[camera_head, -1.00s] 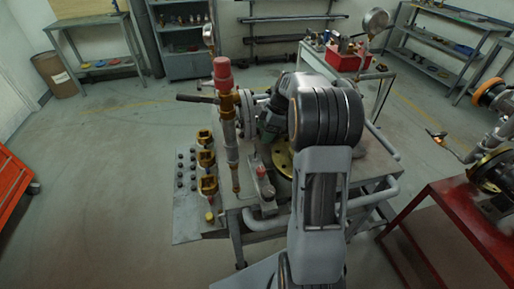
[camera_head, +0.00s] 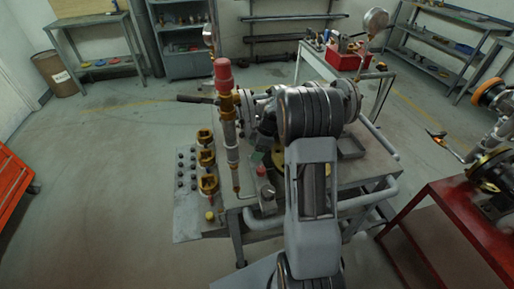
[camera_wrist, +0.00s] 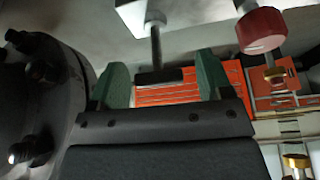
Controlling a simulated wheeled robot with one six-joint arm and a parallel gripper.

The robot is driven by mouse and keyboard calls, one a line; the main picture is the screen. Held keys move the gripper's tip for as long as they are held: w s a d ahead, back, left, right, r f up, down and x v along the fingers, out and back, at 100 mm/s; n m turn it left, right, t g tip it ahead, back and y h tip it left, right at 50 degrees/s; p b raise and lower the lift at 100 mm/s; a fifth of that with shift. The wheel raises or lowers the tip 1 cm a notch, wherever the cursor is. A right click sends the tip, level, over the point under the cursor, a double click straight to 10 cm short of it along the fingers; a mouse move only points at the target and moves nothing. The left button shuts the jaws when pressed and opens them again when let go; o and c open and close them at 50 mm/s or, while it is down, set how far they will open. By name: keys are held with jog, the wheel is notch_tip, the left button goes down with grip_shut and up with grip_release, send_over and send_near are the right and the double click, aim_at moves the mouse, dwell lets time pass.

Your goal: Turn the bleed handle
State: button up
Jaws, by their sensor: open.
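In the wrist view, a dark short bar (camera_wrist: 158,76) on a thin stem hangs from a pale block; it appears to be the bleed handle. My gripper (camera_wrist: 162,64) is open, with one green finger on each side of the bar and visible gaps to both. I cannot tell whether the bar is at fingertip depth. A red round knob (camera_wrist: 262,30) on a brass stem is right of the fingers. In the head view, my arm hides most of my gripper and the handle. A small grey block (camera_head: 267,196) with a red top sits beside my arm.
A red-capped upright valve (camera_head: 229,120) with a side lever stands left of my arm. Brass fittings (camera_head: 207,160) line the bench's left side. A dark bolted flange (camera_wrist: 45,100) is close left in the wrist view. A red table (camera_head: 450,215) stands right.

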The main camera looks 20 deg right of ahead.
jog(key=c, duration=0.9)
jog(key=shift+d, duration=0.25)
jog(key=shift+a, duration=0.15)
jog(key=m+b, duration=0.1)
jog(key=m+t+b, duration=0.1)
jog(key=b, duration=0.1)
jog(key=shift+a+f+m, duration=0.15)
jog(key=shift+f+m, duration=0.1)
jog(key=shift+m, duration=0.15)
jog(key=m+b, duration=0.2)
jog(key=m+t+h+b, duration=0.1)
jog(key=m, duration=0.2)
jog(key=shift+a+r+t+h+b, duration=0.1)
jog(key=shift+r+t+h+b, duration=0.1)
jog(key=shift+t+h+b, duration=0.15)
jog(key=m+h, duration=0.1)
jog(key=m, duration=0.3)
jog(key=shift+r+m+t+h, duration=0.2)
jog(key=shift+m+t+h, duration=0.15)
jog(key=shift+m, duration=0.05)
jog(key=shift+m+h+p, duration=0.8)
jog(key=shift+m+p, duration=0.25)
jog(key=shift+m, duration=1.15)
jog(key=shift+w, duration=0.1)
